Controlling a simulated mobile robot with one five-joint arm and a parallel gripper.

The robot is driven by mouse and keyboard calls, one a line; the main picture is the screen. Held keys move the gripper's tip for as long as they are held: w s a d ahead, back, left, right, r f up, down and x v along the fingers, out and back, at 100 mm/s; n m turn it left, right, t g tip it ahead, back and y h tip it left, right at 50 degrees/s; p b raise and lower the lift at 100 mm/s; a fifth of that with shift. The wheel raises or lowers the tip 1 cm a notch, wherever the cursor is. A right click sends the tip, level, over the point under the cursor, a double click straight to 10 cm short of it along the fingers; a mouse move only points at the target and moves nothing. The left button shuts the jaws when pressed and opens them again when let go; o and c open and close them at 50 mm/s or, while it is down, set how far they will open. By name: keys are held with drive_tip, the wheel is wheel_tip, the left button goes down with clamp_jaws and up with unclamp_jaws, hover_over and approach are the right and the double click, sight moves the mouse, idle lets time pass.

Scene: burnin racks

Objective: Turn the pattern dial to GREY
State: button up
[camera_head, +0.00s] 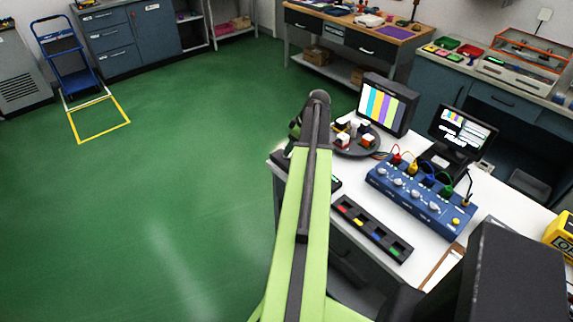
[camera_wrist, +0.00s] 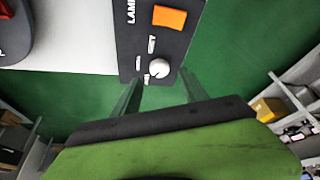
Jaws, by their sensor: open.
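A round white dial (camera_wrist: 159,68) sits at the near end of a dark panel (camera_wrist: 133,42) in the wrist view. Several small white labels are around it, too small to read. An orange button (camera_wrist: 169,17) and lettering starting "LAM" are farther up the panel. My gripper (camera_wrist: 161,77) is open, with one finger on each side of the dial's near side. I cannot tell whether either finger touches it. In the head view my arm hides most of the gripper and the dial. A monitor (camera_head: 387,104) there shows vertical colour bars.
The white table (camera_head: 478,192) also holds a round dark tray (camera_head: 356,149) with small blocks, a blue device (camera_head: 420,197) with several knobs and coloured cables, a smaller screen (camera_head: 462,131) and a black strip (camera_head: 372,228) with coloured pieces. Green floor (camera_head: 190,180) left of the table is clear.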

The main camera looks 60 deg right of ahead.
drive_tip(key=b+x, duration=0.2)
drive_tip(key=x, duration=0.1)
drive_tip(key=shift+f, duration=0.3)
drive_tip(key=shift+r, duration=0.1)
drive_tip(key=shift+c, duration=0.4)
